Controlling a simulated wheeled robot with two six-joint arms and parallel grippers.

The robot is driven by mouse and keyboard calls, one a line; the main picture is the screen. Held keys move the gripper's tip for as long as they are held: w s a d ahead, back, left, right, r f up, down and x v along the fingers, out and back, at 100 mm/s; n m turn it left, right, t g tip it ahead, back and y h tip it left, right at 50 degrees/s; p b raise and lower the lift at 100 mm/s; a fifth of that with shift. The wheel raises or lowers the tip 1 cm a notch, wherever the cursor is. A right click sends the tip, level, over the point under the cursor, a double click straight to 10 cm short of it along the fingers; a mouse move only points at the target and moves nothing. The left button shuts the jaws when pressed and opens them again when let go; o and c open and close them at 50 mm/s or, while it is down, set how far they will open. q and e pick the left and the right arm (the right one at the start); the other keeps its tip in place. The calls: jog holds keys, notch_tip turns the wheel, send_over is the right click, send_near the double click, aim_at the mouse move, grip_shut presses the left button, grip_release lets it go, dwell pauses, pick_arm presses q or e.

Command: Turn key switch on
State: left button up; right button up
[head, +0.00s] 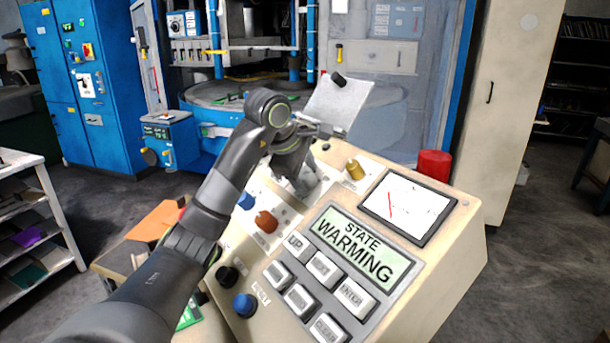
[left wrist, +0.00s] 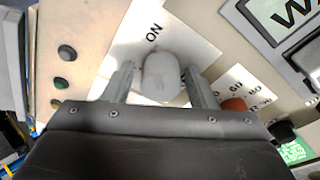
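The key switch shows in the left wrist view as a rounded grey-white knob (left wrist: 160,75) on a white plate. The letters "ON" (left wrist: 154,32) are printed above it. My left gripper (left wrist: 160,82) is open, with one finger on each side of the knob. A narrow gap shows beside the knob; I cannot tell whether either finger touches it. In the head view, my left gripper (head: 302,182) is low over the upper part of the sloped panel (head: 460,232) and hides most of the switch. My right gripper is not in view.
The panel's display (head: 355,246) reads "STATE WARMING". Grey buttons (head: 300,299) are below it. An orange knob (head: 266,221), a brass knob (head: 355,169) and a meter (head: 407,207) are around the gripper. A red cylinder (head: 434,163) stands behind the panel.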

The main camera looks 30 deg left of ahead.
aim_at(304, 172)
pick_arm(q)
jog(key=shift+o, duration=0.3)
jog(key=shift+s+r, duration=0.15)
jog(key=shift+r, duration=0.05)
jog(key=v, duration=0.3)
jog(key=d+p+v, duration=0.1)
jog(key=p+v, duration=0.8)
jog(key=v, duration=0.4)
jog(key=shift+s+a+r, duration=0.15)
jog(key=shift+a+r, duration=0.25)
jog(key=shift+a, duration=0.1)
